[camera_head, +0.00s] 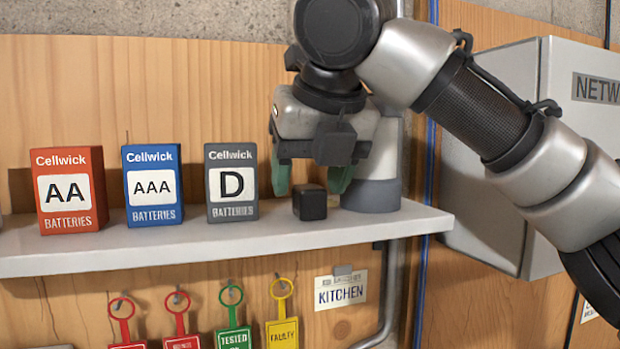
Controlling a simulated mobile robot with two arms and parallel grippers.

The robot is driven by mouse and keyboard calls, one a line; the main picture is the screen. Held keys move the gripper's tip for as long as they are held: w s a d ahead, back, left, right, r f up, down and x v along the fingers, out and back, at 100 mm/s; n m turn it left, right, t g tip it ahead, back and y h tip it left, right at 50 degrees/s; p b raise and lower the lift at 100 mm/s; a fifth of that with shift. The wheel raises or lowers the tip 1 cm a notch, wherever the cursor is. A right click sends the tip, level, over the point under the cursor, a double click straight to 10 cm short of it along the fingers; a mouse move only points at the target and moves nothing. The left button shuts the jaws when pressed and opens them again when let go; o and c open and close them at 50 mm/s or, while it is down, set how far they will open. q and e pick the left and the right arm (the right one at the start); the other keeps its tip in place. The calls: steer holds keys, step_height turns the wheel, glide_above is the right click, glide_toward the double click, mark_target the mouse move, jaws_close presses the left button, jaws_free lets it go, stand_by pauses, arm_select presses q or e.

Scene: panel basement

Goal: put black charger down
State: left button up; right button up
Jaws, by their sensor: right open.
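The black charger (310,203), a small dark cube, stands on the grey shelf (230,238) just right of the grey D batteries box. My right gripper (311,182) is above it, pointing down, with its green-tipped fingers spread wide on either side of the charger. The fingers are apart from it and the gripper is empty. My left gripper is out of view.
A red AA box (70,190), a blue AAA box (153,186) and a grey D box (231,182) stand left on the shelf. A grey-white cylinder (375,170) stands behind the gripper at right. A network cabinet (495,210) is further right. Coloured tags hang below the shelf.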

steer(key=v, duration=1.2)
steer(key=shift+r+b, duration=0.2)
steer(key=shift+b, duration=0.15)
